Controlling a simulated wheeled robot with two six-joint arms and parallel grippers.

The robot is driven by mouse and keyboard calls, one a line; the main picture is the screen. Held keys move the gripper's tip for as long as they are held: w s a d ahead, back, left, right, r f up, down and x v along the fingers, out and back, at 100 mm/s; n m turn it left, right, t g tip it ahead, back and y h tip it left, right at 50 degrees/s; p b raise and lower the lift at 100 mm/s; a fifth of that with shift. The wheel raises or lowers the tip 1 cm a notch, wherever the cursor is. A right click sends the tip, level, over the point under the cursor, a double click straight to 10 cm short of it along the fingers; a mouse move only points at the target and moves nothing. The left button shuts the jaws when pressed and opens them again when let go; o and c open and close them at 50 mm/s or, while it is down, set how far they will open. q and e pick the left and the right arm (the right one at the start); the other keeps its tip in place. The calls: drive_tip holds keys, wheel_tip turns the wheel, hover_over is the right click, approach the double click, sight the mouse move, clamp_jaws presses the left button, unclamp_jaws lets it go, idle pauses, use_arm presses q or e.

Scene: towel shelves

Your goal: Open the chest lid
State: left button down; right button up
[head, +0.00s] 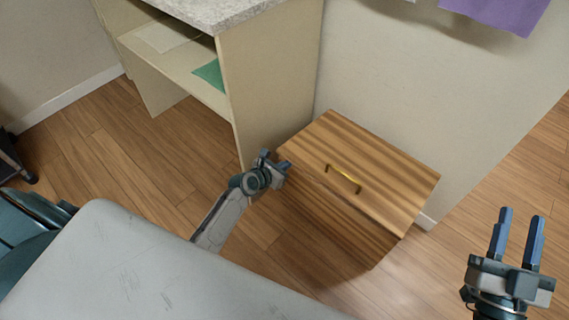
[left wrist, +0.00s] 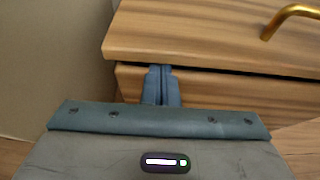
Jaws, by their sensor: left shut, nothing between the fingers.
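The wooden chest (head: 330,225) stands on the floor against the wall. Its striped lid (head: 385,170) lies flat or nearly flat on top and carries a brass handle (head: 343,179). My left gripper (head: 276,162) is shut and empty at the lid's left corner. In the left wrist view, its fingertips (left wrist: 161,70) meet the dark gap under the lid's edge (left wrist: 210,35), in front of the chest body (left wrist: 230,90). I cannot tell how far the tips reach under the lid. My right gripper (head: 522,214) is open and empty, right of the chest and apart from it.
A shelf unit (head: 270,80) with a stone-like top stands close behind the chest's left side, holding a green cloth (head: 211,74). A purple towel (head: 500,12) hangs on the wall above. Wooden floor (head: 110,150) is clear left of the chest.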

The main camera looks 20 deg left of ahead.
use_arm(q)
drive_tip(key=shift+r, duration=0.25)
use_arm(e)
drive_tip(key=shift+w+f, duration=0.1)
drive_tip(key=shift+f, duration=0.15)
